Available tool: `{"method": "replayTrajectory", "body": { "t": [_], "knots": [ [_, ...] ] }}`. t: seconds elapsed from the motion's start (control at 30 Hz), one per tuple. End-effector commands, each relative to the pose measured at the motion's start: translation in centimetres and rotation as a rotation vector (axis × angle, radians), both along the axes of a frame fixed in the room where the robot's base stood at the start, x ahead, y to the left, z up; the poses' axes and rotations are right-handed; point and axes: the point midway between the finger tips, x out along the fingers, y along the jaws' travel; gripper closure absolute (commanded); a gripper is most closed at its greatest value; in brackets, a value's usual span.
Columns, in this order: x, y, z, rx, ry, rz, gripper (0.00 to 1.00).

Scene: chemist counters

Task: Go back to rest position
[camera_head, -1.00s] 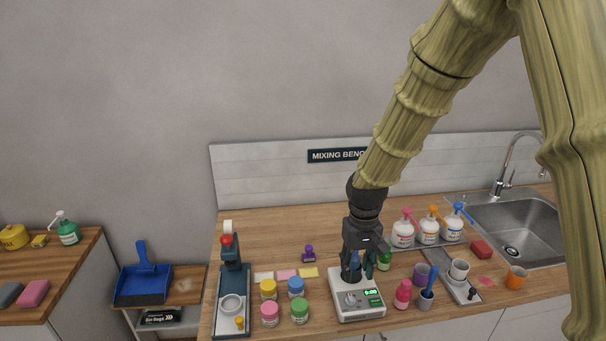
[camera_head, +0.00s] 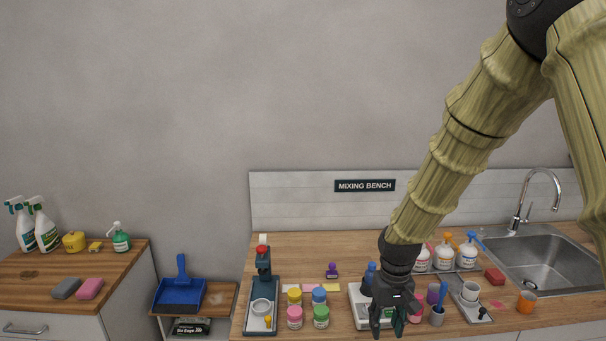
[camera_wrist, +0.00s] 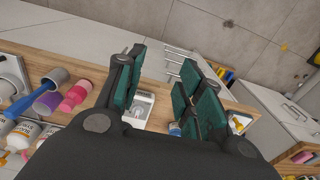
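My gripper (camera_head: 388,326) is in front of the white scale (camera_head: 360,305) on the mixing bench, nearer to me than in the earlier view. In the wrist view its two green-padded fingers (camera_wrist: 160,95) stand apart with nothing between them. The scale (camera_wrist: 140,108) shows beyond the fingers on the wooden counter, its left part hidden by a finger. In the head view the gripper covers much of the scale. A blue-topped bottle (camera_head: 370,275) shows just behind the gripper, and I cannot tell exactly what it stands on.
Several small jars (camera_head: 320,312) and a dark press stand (camera_head: 264,290) are left of the scale. Free air lies above the bench's left half.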

Motion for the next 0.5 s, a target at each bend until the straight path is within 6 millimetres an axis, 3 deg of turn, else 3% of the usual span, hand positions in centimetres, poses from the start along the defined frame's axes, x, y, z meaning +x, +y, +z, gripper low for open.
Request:
{"method": "replayTrajectory", "body": {
  "t": [0.37,0.5],
  "knots": [
    [-2.4,0.0,-7.3,0.021,0.008,-0.009,0.63],
    [-4.1,0.0,-11.2,0.030,0.010,-0.014,0.63]
  ]
}}
